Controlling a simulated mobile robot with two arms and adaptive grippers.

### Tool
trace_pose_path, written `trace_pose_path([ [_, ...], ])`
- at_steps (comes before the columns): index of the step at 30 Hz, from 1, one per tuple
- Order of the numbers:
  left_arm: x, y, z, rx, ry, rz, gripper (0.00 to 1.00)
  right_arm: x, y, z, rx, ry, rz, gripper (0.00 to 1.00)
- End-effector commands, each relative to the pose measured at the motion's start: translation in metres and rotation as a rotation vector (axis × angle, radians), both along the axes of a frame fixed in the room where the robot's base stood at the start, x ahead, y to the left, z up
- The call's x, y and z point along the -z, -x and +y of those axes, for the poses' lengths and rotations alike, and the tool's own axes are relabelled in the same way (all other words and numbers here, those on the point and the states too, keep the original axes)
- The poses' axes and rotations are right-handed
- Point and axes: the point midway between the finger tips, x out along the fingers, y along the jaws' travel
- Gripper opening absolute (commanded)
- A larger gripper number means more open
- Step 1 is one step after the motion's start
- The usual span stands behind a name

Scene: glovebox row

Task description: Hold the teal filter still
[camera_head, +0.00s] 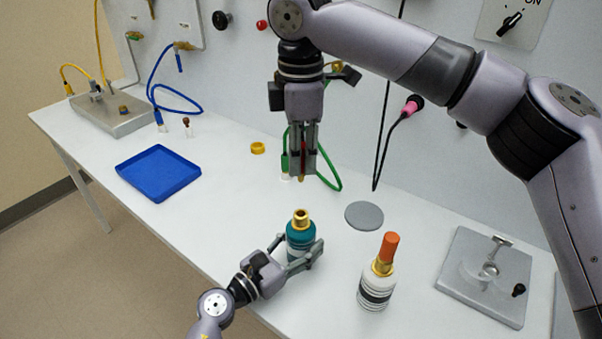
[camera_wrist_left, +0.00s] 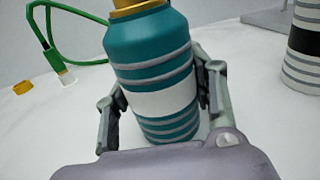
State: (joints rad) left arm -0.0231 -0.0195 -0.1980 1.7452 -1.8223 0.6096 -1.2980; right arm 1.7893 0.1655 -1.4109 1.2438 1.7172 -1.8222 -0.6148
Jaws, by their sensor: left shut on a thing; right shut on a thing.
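The teal filter (camera_head: 299,240) is a teal bottle-like body with grey rings, a white band and a gold neck on top. It stands upright on the white table. My left gripper (camera_head: 297,248) is shut on it, one finger on each side. The left wrist view shows the filter (camera_wrist_left: 150,58) large between the fingers, its lower body partly hidden by the gripper. My right gripper (camera_head: 303,172) points down above the table behind the filter, apart from it. It is shut on a thin reddish thing (camera_head: 303,148), mostly hidden between the fingers.
A white bottle with an orange top (camera_head: 376,284) stands right of the filter. A grey disc (camera_head: 364,216) lies behind. A green hose (camera_head: 332,182) hangs beside my right gripper. A blue tray (camera_head: 157,173), yellow ring (camera_head: 258,148) and grey plate fixture (camera_head: 486,276) are farther off.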

Motion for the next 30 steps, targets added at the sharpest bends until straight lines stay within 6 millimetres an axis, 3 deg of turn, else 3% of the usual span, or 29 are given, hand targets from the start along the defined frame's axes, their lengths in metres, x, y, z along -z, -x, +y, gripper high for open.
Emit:
trace_pose_path([
  [21,0.001,0.0,0.0,0.0,-0.002,0.001,0.15,-0.06,0.0,0.0,0.001,0.0,-0.001,0.0],
  [30,0.001,0.0,0.0,0.0,-0.002,0.001,0.15,-0.067,0.0,0.0,0.0,0.001,0.0,0.0],
])
